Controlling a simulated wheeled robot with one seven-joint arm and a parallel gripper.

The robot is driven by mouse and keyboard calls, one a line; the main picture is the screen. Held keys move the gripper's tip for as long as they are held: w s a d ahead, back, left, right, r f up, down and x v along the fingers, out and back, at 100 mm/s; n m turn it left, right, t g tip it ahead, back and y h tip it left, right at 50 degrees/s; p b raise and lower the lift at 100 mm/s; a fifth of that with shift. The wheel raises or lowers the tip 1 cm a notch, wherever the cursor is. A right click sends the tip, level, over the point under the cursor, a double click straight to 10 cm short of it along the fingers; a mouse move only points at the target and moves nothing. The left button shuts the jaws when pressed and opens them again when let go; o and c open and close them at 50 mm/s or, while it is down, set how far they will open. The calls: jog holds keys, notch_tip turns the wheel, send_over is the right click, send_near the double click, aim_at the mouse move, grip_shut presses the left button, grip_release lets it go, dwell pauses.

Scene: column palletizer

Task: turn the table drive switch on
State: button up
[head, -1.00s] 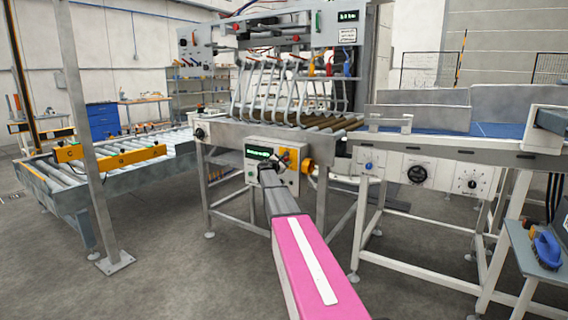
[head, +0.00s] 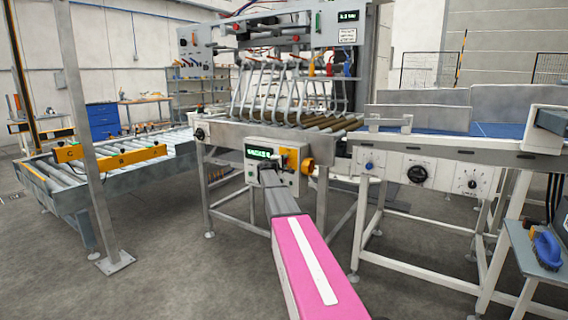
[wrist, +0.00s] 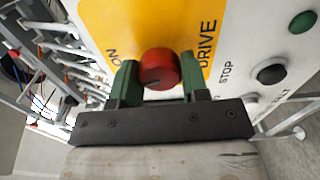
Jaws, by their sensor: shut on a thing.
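The table drive switch is a red round knob (wrist: 159,68) on a yellow plate (wrist: 112,20) marked DRIVE in the wrist view. My gripper (wrist: 158,76) has its two green fingers on either side of the knob, shut on it. A dark slot mark shows on the knob's face; which setting it points to I cannot tell. In the head view the control box (head: 251,178) stands on the front of the roller table, with a lit green display (head: 260,152).
In the wrist view a black button (wrist: 271,74) and a green button (wrist: 303,22) sit right of the plate, near a STOP label. A white-framed conveyor (head: 440,140) stands to the right.

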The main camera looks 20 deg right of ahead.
jog(key=shift+m, duration=1.5)
jog(key=shift+s, duration=0.1)
jog(key=o, duration=0.9)
jog(key=shift+a, duration=0.1)
jog(key=v, duration=1)
jog(key=shift+s+a, duration=0.25)
